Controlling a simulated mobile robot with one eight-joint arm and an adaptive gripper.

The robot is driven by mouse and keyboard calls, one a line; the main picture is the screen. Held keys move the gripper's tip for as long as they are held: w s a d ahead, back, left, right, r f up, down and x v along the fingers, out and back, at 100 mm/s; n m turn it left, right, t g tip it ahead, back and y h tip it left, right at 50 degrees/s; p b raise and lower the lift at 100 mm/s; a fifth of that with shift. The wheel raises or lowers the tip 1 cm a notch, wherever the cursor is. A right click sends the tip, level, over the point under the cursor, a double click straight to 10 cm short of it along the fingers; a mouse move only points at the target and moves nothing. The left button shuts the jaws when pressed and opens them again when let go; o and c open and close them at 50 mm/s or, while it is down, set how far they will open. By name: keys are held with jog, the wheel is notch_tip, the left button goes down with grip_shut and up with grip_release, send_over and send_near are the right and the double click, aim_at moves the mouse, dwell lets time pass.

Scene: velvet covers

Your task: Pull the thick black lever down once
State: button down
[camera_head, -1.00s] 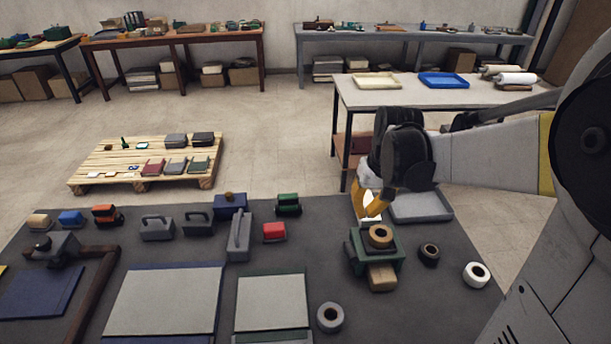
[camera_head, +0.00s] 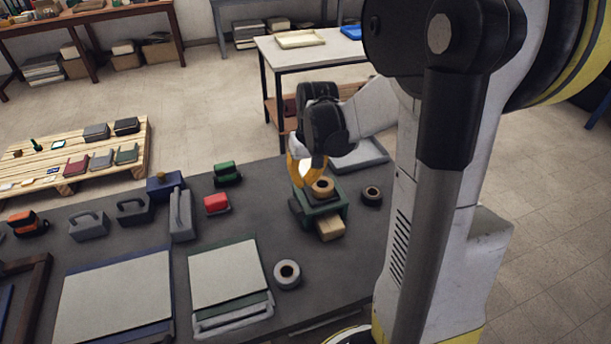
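I cannot pick out a thick black lever for certain. A green device (camera_head: 335,214) with a tan roll (camera_head: 322,188) on top and a wooden block (camera_head: 331,230) at its front stands on the dark table (camera_head: 255,205). A small dark part (camera_head: 296,207) sits at its left side; its shape is unclear. My gripper (camera_head: 300,178), with yellow-orange fingers below a black wrist, is just behind and above the device's left side. Its fingers overlap in the view, so the gap between them and any contact are hidden.
A grey roll (camera_head: 287,274) and a dark roll (camera_head: 372,195) stand near the device. A grey tray (camera_head: 362,154) lies behind it. My own arm and body cover much of the right.

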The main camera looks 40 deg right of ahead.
aim_at(301, 207)
jog(key=f, duration=0.2)
jog(key=f+b, duration=0.1)
jog(key=f, duration=0.1)
jog(key=a+f+b, duration=0.1)
jog(key=f, duration=0.1)
jog(key=shift+s, duration=0.25)
jog(key=shift+s+a+f+b, duration=0.1)
jog(key=shift+s+f+b, duration=0.05)
jog(key=shift+f+b, duration=0.2)
